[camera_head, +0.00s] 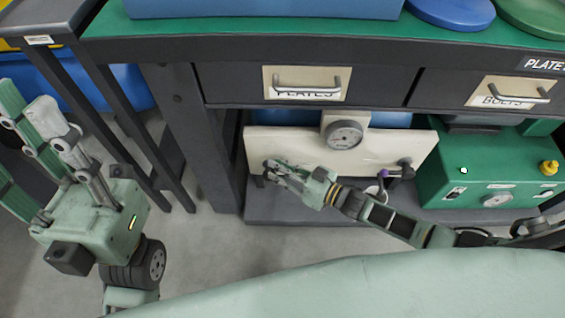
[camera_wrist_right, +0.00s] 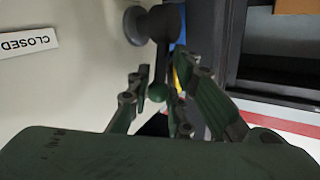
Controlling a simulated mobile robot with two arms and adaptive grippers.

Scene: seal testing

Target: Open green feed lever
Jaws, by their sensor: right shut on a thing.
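The green feed lever shows in the right wrist view as a dark arm with a green ball knob (camera_wrist_right: 157,92), hanging from a dark round hub (camera_wrist_right: 150,24) on the cream panel. In the head view my right gripper (camera_head: 272,172) is at the panel's left end and largely hides the lever. In the right wrist view the fingers of the right gripper (camera_wrist_right: 160,88) are on both sides of the knob, shut on it. My left gripper (camera_head: 30,112) is at the far left of the head view, its fingers spread and empty, away from the panel.
The cream panel (camera_head: 290,143) carries a gauge (camera_head: 344,134) and a purple-knobbed lever (camera_head: 384,173) at right. A CLOSED label (camera_wrist_right: 28,42) shows near the hub. A green machine (camera_head: 490,175) stands right. Drawers (camera_head: 306,83) overhang the panel; a dark table leg (camera_head: 205,140) is close left.

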